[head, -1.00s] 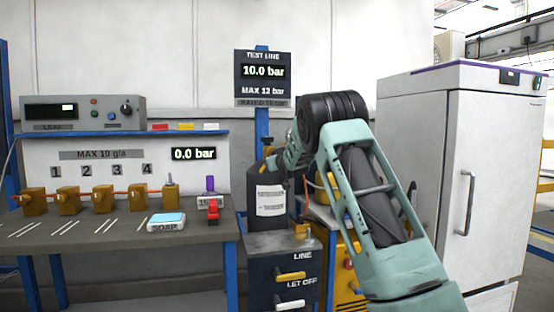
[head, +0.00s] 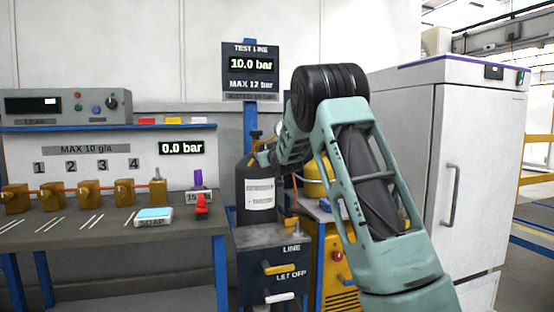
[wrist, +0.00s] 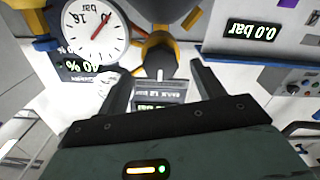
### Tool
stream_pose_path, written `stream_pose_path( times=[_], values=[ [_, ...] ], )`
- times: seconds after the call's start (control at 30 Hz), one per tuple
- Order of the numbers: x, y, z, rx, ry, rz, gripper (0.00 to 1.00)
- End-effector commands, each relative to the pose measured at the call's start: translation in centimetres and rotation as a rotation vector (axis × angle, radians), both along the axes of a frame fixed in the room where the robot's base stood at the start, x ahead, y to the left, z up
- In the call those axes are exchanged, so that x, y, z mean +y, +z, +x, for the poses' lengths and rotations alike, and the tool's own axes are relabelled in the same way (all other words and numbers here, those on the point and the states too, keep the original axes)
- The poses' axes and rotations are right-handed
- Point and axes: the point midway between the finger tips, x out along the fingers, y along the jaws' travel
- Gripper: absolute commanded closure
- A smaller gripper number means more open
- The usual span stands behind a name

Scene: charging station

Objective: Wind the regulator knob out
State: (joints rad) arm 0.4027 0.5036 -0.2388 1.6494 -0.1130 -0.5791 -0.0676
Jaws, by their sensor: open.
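In the wrist view a dark round knob (wrist: 157,55) on a brass-coloured fitting lies just beyond and between my fingers; it looks like the regulator knob. My gripper (wrist: 160,78) is open, one finger on each side, with no visible contact. A round white gauge (wrist: 95,30) with a red needle sits left of the knob, seen upside down. In the head view my wrist reaches over the dark bottle (head: 259,190), and my arm hides part of this area. The test line display (head: 251,64) reads 10.0 bar, MAX 12 bar.
The bench display (head: 181,148) reads 0.0 bar. A yellow LINE handle (head: 280,267) is below the bottle. A white cabinet (head: 425,150) stands at right.

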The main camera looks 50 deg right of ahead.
Motion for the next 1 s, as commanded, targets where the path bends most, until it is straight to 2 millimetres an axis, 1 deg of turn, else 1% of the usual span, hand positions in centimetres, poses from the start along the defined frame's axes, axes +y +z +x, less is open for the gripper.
stream_pose_path(
  times=[0.03,0.3,0.4,0.5,0.6,0.7,1.0],
  values=[
    [0.7,0.0,-1.0,0.000,0.001,0.001,0.33],
    [4.0,-0.1,-6.2,0.000,0.002,0.001,0.33],
    [5.0,-0.1,-8.0,0.001,0.002,0.001,0.33],
    [5.7,0.0,-9.3,0.002,0.001,0.000,0.33],
    [6.3,-0.1,-10.2,0.002,0.001,0.001,0.33],
    [6.6,-0.1,-10.6,0.003,0.001,0.000,0.33],
    [6.7,-0.1,-10.8,0.003,0.001,0.000,0.33]
  ],
)
